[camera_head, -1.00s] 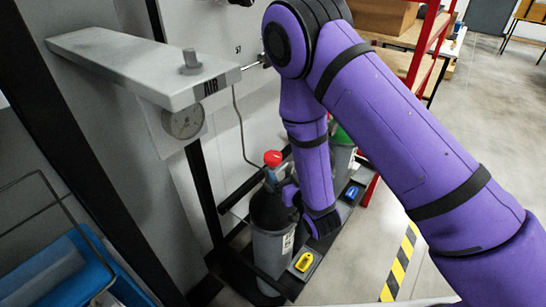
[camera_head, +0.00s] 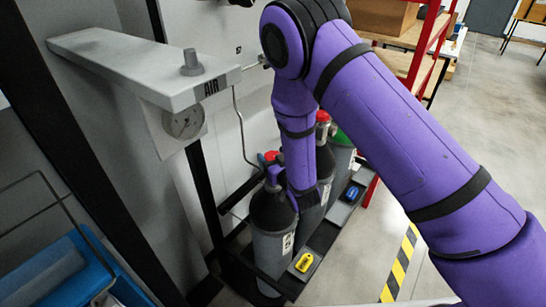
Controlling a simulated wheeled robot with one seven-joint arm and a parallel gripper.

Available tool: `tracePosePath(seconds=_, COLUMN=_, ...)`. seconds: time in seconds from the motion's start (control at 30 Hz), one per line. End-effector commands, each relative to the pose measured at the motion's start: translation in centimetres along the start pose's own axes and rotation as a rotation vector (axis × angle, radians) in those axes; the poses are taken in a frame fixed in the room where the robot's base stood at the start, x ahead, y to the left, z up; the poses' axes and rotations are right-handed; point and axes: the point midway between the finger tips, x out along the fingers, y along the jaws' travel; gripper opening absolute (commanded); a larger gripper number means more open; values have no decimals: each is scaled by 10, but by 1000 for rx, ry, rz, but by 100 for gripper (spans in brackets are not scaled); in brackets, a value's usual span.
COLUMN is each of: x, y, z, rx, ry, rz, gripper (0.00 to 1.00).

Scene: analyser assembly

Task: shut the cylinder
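The nearest gas cylinder (camera_head: 273,246) is grey with a black shoulder and stands upright in the rack under the AIR shelf. Its red valve knob (camera_head: 271,155) is at the top and partly covered. My gripper (camera_head: 270,164) is at the valve, with a purple part showing beside the red knob. My wrist and forearm hide most of the gripper, so I cannot tell whether its fingers are open or touch the knob. A round gauge (camera_head: 184,123) hangs under the shelf marked AIR (camera_head: 130,67).
A second cylinder (camera_head: 325,165) with a red top and a third with a green top (camera_head: 340,137) stand close behind. Yellow (camera_head: 304,262) and blue (camera_head: 352,193) blocks lie on the rack base. A black post stands left of the cylinder. The floor at right is open.

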Motion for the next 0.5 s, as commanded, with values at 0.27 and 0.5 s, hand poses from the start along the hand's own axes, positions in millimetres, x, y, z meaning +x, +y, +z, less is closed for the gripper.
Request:
tracePosePath(seconds=0.27, x=0, y=0, z=0, rx=1, ry=0, rz=5, gripper=37)
tracePosePath(seconds=0.5, x=0, y=0, z=0, rx=2, ry=1, rz=106, gripper=37)
